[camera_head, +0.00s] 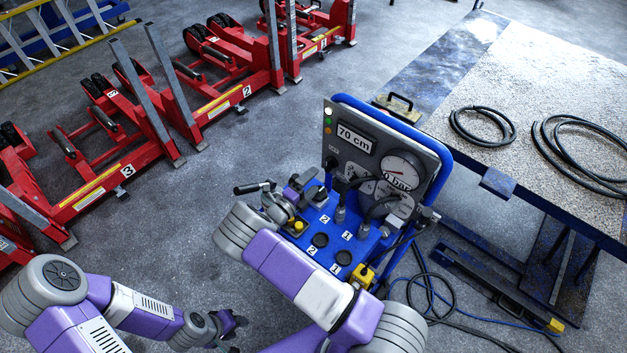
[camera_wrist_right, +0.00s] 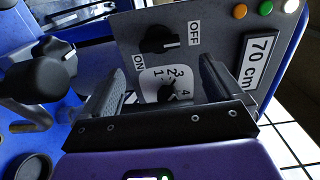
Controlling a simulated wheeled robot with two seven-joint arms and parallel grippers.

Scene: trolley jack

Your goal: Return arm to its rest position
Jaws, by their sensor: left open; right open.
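My right arm reaches over the blue control unit (camera_head: 335,222). My right gripper (camera_head: 311,188) is close in front of its grey panel (camera_head: 349,118). The ON/OFF knob (camera_wrist_right: 160,41) is just above. The display (camera_head: 354,139) reads 70 cm, and the gauge (camera_head: 402,169) reads 0 bar. My left gripper (camera_head: 236,324) is open and empty, low over the floor.
A black-handled lever (camera_head: 250,188) sticks out left of the unit, close to my right gripper. Black hoses hang at its right. A table (camera_head: 535,80) with coiled hoses (camera_head: 482,126) stands right. Red numbered trolley jacks (camera_head: 100,185) line the left. The floor between is clear.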

